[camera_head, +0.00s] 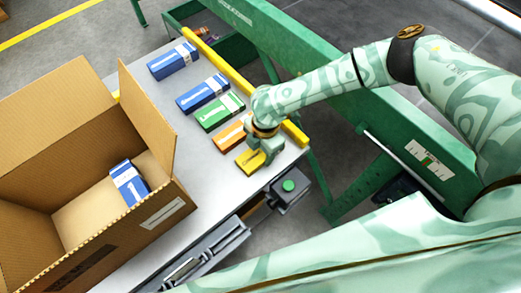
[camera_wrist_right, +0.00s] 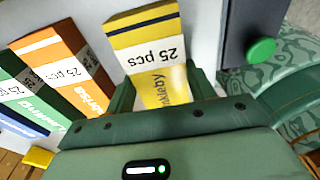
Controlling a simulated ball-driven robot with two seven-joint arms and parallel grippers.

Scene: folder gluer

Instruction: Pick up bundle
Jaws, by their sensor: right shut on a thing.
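A yellow bundle (camera_head: 250,160) with a white band lies at the near end of the row on the table. My right gripper (camera_head: 265,150) is at it from above. In the right wrist view the yellow bundle (camera_wrist_right: 148,45) reads "25 pcs" on its band, and the jaws of my right gripper (camera_wrist_right: 165,88) are shut on its near part. The gripper hides some of it. An orange bundle (camera_head: 231,133), a green bundle (camera_head: 219,111) and two blue bundles (camera_head: 203,93) lie farther along the row. My left gripper is not in view.
An open cardboard box (camera_head: 164,209) stands on the table at the left, with a blue bundle (camera_head: 128,184) inside. A yellow rail (camera_head: 223,68) runs along the table's far edge. A grey box with a green button (camera_head: 289,185) sits at the table's near right corner.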

